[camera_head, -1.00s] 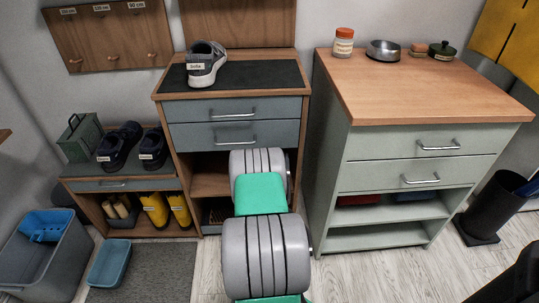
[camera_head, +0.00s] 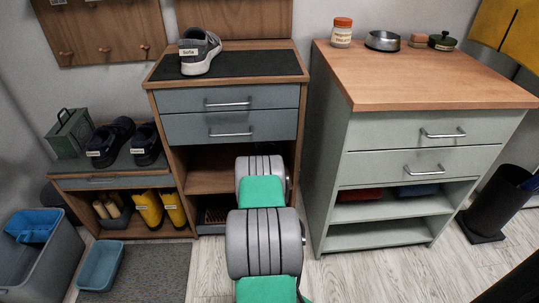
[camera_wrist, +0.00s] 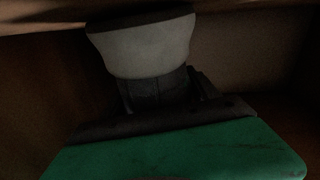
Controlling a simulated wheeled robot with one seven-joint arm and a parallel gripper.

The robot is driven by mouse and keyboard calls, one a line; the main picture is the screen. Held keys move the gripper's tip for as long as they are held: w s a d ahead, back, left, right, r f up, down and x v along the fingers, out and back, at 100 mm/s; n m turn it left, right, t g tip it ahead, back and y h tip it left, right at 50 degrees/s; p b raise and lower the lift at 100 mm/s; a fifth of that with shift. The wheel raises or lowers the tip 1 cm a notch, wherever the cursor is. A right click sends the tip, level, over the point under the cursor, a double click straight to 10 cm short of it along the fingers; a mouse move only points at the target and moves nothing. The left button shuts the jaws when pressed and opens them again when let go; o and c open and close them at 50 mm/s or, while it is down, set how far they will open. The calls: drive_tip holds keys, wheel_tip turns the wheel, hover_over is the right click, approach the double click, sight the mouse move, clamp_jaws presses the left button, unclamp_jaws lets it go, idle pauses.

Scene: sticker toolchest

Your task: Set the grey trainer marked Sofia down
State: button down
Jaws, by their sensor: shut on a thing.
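The grey trainer marked Sofia (camera_head: 200,54) stands upright on the dark mat (camera_head: 262,65) on top of the wooden cabinet, left of its middle. Its white sole and label show. My arm reaches low into the open compartment (camera_head: 208,160) under that cabinet's two drawers, so my gripper is hidden in the head view. In the dim wrist view my gripper (camera_wrist: 155,92) is a dark shape, shut on a pale rounded thing (camera_wrist: 142,50) with a dark edge. I cannot tell what this thing is. My gripper is well below the Sofia trainer and apart from it.
Dark shoes (camera_head: 108,142) with labels sit on a low bench at left, with yellow boots (camera_head: 150,210) beneath. A green-grey cabinet (camera_head: 420,95) stands close on the right, carrying a jar (camera_head: 341,32) and a bowl (camera_head: 382,41). The mat right of the trainer is clear.

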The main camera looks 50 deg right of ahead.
drive_tip(key=shift+f, duration=0.1)
drive_tip(key=shift+c, duration=0.9)
unclamp_jaws()
